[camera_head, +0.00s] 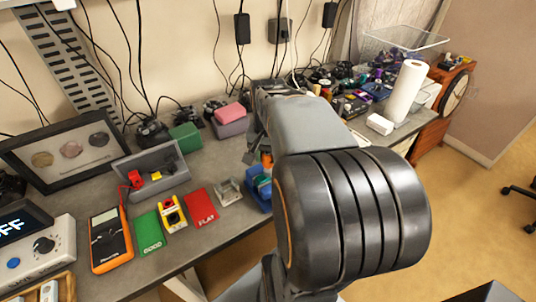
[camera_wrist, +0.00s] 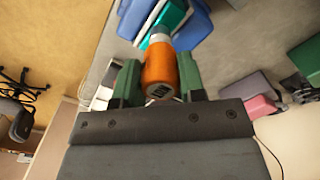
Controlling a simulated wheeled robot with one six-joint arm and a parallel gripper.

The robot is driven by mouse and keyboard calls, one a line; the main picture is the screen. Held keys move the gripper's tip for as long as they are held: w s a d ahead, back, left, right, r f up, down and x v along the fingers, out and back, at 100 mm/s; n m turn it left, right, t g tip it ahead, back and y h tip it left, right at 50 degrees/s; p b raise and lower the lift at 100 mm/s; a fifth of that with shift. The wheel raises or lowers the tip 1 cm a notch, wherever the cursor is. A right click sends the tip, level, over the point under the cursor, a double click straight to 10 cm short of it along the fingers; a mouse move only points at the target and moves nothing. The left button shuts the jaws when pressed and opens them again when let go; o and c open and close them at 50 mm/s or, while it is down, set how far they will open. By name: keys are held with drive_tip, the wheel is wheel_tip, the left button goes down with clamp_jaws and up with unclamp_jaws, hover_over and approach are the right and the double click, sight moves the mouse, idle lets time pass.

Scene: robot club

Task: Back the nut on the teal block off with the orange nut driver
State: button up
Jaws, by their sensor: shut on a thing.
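My gripper (camera_wrist: 158,82) shows in the wrist view with its two green fingers shut on the orange nut driver (camera_wrist: 160,68). The driver's pale front end points at the teal block (camera_wrist: 136,18), which lies in a blue holder (camera_wrist: 195,30). The nut is hidden behind the driver, so I cannot tell whether the driver is seated on it. In the head view my arm covers most of this spot; a bit of the orange driver (camera_head: 267,160) shows above the blue holder (camera_head: 256,192) at the bench's front part.
Left of the holder lie a small metal-coloured tray (camera_head: 228,192), a red card (camera_head: 201,207), a green card (camera_head: 149,232) and an orange multimeter (camera_head: 110,240). A grey bin (camera_head: 155,190) stands behind them. Pink and purple blocks (camera_head: 230,115) stand farther back.

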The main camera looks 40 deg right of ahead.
drive_tip(key=shift+c, duration=0.5)
drive_tip(key=n, duration=0.6)
drive_tip(key=shift+r+n+p, duration=0.1)
drive_tip(key=shift+n+p, duration=0.3)
drive_tip(key=n, duration=0.5)
drive_tip(key=shift+n, duration=0.4)
drive_tip(key=o, duration=1)
drive_tip(key=m+p, duration=0.1)
drive_tip(key=m, duration=0.4)
drive_tip(key=shift+m, duration=0.4)
drive_tip(key=m, duration=0.6)
drive_tip(key=shift+m, duration=0.4)
